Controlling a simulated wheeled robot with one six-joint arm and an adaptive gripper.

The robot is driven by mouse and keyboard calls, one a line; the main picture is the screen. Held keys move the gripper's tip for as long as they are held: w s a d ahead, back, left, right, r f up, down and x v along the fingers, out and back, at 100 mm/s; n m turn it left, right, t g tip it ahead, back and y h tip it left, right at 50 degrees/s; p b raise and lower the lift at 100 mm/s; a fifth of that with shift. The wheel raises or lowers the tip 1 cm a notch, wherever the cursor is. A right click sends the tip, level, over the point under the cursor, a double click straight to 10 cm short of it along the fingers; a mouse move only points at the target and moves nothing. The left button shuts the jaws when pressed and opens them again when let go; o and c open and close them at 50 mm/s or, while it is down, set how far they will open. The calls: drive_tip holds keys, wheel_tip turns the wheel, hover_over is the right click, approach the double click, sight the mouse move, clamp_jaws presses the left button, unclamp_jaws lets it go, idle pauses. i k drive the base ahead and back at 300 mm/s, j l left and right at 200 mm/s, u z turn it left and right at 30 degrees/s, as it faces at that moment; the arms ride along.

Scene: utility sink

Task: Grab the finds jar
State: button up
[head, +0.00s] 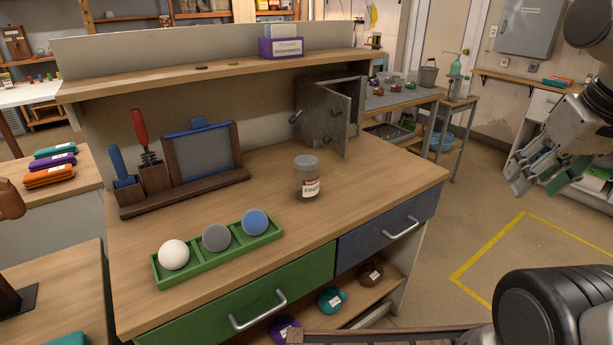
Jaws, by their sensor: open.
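The finds jar (307,180) is a clear jar with a grey lid and a white and red label. It stands upright on the wooden workbench top (280,208), right of the middle. My gripper (532,186) is at the far right of the head view, over the floor area and well apart from the jar. It is open, with nothing seen between its fingers. Nothing hides the jar.
A green tray (222,254) with three balls sits in front of the jar. A grey metal box with an open door (333,118) stands behind it. A wooden rack (185,192) with tools and a framed panel is at left. Bench top around the jar is clear.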

sight(305, 184)
drive_tip(key=i+l+u, duration=0.15)
drive_tip(key=i+u, duration=0.25)
drive_tip(key=i+l+u, duration=0.15)
drive_tip(key=u, duration=0.2)
